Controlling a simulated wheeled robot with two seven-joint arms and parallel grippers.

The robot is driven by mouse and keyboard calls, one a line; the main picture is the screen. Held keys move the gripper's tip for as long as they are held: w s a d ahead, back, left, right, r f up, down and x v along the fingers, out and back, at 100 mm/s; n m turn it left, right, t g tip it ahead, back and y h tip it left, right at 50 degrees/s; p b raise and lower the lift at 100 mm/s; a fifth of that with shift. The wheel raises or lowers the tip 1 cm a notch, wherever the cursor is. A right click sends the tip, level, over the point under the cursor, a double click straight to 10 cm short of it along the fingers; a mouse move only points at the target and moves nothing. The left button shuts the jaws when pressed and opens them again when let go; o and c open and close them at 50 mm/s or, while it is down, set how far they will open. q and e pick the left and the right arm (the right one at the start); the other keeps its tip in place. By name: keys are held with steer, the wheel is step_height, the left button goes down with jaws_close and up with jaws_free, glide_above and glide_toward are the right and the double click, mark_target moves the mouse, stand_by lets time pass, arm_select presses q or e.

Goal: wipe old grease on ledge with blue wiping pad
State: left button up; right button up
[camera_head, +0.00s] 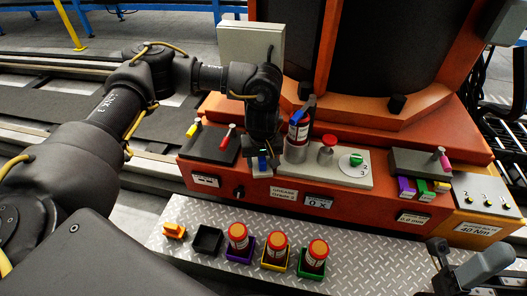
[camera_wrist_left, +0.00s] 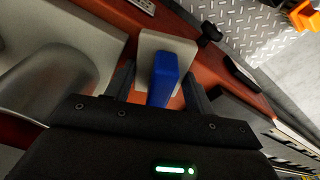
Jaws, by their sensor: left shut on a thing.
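My left gripper (camera_head: 262,158) is shut on the blue wiping pad (camera_head: 262,163), at the front edge of the orange-red machine base. In the left wrist view the pad's blue grip (camera_wrist_left: 163,78) stands between the two dark fingers, with a pale block under it. The ledge (camera_wrist_left: 110,22) is the red-orange surface around the pad. I cannot make out grease on it; the pad and gripper cover part of it. My right gripper (camera_head: 440,254) shows only in part at the lower right; its jaws are unclear.
A red knob (camera_head: 327,143) and a green dial (camera_head: 356,159) are further right. Orange-capped jars (camera_head: 275,249) stand in coloured trays on the metal plate (camera_head: 190,240) in front.

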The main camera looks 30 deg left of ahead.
arm_select(q)
steer(key=shift+s+d, duration=0.1)
steer(key=shift+s, duration=0.35)
steer(key=shift+r, duration=0.1)
step_height(320, 180, up, 6)
steer(key=p, duration=0.5)
step_height(320, 180, up, 3)
steer(key=p, duration=0.3)
stand_by(0.4)
